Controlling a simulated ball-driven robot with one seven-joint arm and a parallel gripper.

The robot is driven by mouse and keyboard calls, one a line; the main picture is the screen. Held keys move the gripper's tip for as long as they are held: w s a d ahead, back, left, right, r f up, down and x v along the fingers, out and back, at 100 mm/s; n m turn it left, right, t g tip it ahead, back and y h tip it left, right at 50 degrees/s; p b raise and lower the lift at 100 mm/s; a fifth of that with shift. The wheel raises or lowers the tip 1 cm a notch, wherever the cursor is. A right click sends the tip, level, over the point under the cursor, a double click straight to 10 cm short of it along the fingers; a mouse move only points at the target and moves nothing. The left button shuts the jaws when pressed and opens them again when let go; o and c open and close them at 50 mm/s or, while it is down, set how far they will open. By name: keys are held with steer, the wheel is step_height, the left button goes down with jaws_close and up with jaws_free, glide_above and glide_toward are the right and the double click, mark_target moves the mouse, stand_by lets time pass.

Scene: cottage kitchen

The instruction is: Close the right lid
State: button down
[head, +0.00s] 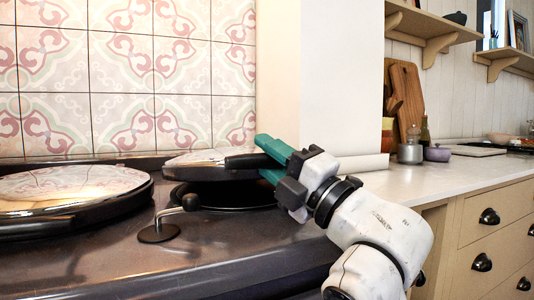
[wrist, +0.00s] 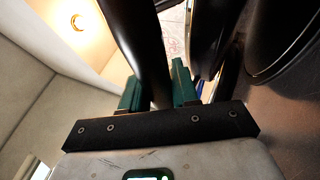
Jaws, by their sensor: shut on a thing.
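The right lid (head: 205,156) is a shiny domed disc with a black rim, on the stove in the head view. It sits tilted a little above the round dark hotplate (head: 240,196), with a gap at the near side. Its black handle (head: 243,161) points right, toward my gripper (head: 268,160). My gripper's green fingers are shut around the handle. In the wrist view the dark handle (wrist: 138,45) runs between the two fingers of my gripper (wrist: 157,88). The handle's end is hidden by the fingers in the head view.
The left lid (head: 75,188) lies flat on the stove top (head: 110,255). A small black-knobbed lever (head: 160,231) stands in front of the right hotplate. A white wall column (head: 340,80) rises behind my gripper. The pale counter (head: 440,175) is to the right.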

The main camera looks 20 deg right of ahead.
steer(key=shift+s+d+r, duration=0.1)
steer(key=shift+s+r, duration=0.1)
steer(key=shift+s, duration=0.15)
steer(key=c, duration=1.1)
jaws_free()
steer(key=shift+s+r, duration=0.1)
steer(key=shift+o, duration=0.8)
steer(key=shift+f, duration=0.2)
steer(key=v, duration=0.8)
steer(key=shift+s+d+f, duration=0.1)
steer(key=shift+f, duration=0.05)
steer(key=shift+b+v, duration=1.15)
steer(key=shift+b, duration=0.4)
steer(key=shift+c, duration=0.3)
